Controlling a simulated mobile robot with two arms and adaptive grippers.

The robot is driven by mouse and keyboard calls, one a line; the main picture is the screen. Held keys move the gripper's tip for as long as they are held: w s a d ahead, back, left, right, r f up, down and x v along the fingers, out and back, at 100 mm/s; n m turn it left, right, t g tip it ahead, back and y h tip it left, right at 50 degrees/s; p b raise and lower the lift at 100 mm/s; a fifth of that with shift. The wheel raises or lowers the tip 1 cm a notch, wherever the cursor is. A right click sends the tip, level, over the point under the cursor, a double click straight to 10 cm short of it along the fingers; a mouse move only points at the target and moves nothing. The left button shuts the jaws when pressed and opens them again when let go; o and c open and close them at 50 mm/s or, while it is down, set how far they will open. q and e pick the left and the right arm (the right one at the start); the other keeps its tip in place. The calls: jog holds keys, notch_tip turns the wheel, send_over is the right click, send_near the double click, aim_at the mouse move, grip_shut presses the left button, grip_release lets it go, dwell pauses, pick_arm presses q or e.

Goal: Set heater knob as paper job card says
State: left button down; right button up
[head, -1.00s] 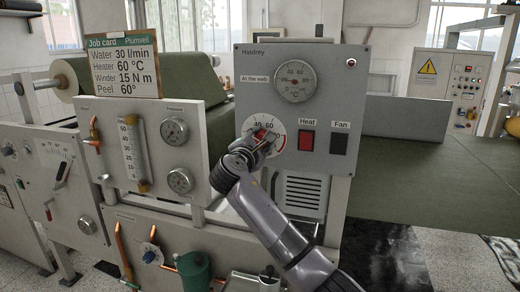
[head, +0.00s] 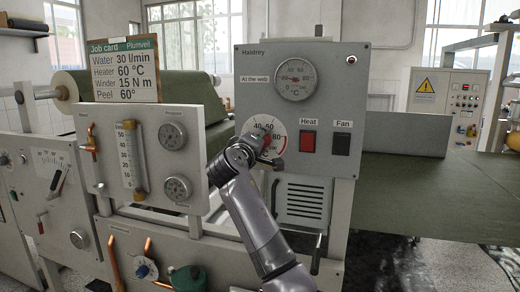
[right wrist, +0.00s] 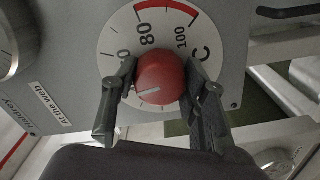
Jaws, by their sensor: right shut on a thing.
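The job card (head: 122,72) stands at the upper left of the head view and reads Heater 60 °C. The heater's dial plate (head: 258,123) is on the grey Haldrey panel (head: 336,67), with 40, 60 and 80 showing. My right gripper (head: 265,144) is at this dial. In the right wrist view its fingers (right wrist: 160,91) are shut on both sides of the red round knob (right wrist: 163,71). A white mark on the knob points to the lower left there; the number beside it is hidden by a finger. My left gripper is not in view.
A round temperature gauge (head: 295,79) sits above the dial. Red Heat (head: 307,141) and black Fan (head: 342,144) switches are close to its right. A panel with a flow tube (head: 131,158) and gauges stands to the left.

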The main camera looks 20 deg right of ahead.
jog(key=m+b, duration=0.1)
jog(key=m, duration=0.2)
jog(key=shift+f+m+b, duration=0.2)
jog(key=shift+m+b, duration=0.15)
jog(key=shift+m, duration=0.05)
jog(key=shift+m+b, duration=0.6)
jog(key=shift+m, duration=1)
jog(key=o, duration=1.1)
jog(key=shift+r, duration=0.1)
jog(key=shift+o, duration=0.2)
jog(key=shift+s+a, duration=0.1)
jog(key=v, duration=1.1)
jog(key=shift+s+a, duration=0.25)
jog(key=shift+s, duration=0.05)
